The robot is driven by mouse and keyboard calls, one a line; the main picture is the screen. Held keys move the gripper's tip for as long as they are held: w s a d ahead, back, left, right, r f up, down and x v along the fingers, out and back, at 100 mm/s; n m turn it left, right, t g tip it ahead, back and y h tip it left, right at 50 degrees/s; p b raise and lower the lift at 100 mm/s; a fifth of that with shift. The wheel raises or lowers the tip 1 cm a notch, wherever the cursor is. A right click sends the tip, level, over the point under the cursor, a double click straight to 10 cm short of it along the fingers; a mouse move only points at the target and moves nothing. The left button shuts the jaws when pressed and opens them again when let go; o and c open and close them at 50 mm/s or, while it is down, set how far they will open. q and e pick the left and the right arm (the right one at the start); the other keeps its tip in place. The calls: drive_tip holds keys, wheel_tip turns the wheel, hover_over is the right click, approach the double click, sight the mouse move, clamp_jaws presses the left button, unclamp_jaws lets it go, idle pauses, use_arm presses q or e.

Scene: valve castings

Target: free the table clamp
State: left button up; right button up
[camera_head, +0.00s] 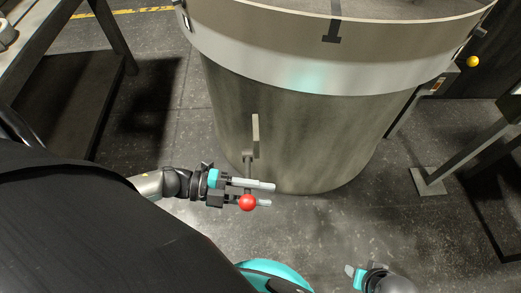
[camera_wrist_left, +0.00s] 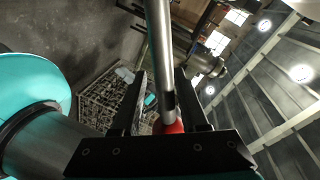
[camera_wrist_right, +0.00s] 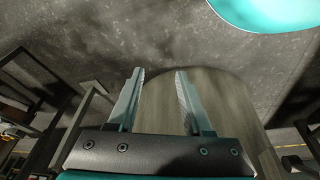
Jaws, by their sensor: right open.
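The table is a large drum (camera_head: 310,140) with a pale band below its rim. On its near side is the clamp lever, a thin rod (camera_head: 248,166) hanging below a small upright plate (camera_head: 256,135), with a red ball knob (camera_head: 247,203) at its lower end. My left gripper (camera_head: 268,194) is at the lever, its fingers apart on both sides of the rod. In the left wrist view the rod (camera_wrist_left: 160,50) runs between the fingers, with gaps beside it, and the red knob (camera_wrist_left: 170,126) is near the palm. My right gripper (camera_wrist_right: 160,85) is open and empty, low at front right (camera_head: 350,271).
A dark workbench (camera_head: 62,75) stands at the left. A metal stand (camera_head: 430,180) has its foot on the floor at right, and a yellow knob (camera_head: 473,61) shows beside the drum. The floor (camera_head: 340,225) in front of the drum is clear.

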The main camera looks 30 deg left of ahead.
use_arm(q)
drive_tip(key=shift+w+r, duration=0.1)
idle(0.3)
drive_tip(key=shift+a, duration=0.1)
drive_tip(key=shift+p+v, duration=1.1)
drive_tip(key=shift+v, duration=6.4)
use_arm(e)
drive_tip(key=shift+g, duration=0.4)
drive_tip(key=shift+s+d+f, duration=0.1)
drive_tip(key=shift+s+f, duration=0.3)
drive_tip(key=shift+f, duration=0.25)
drive_tip(key=shift+s+d+f, duration=0.1)
drive_tip(key=shift+s+f, duration=0.35)
drive_tip(key=shift+f, duration=0.25)
drive_tip(key=shift+s+d+f, duration=0.1)
drive_tip(key=shift+s+f, duration=0.3)
drive_tip(key=shift+f, duration=0.25)
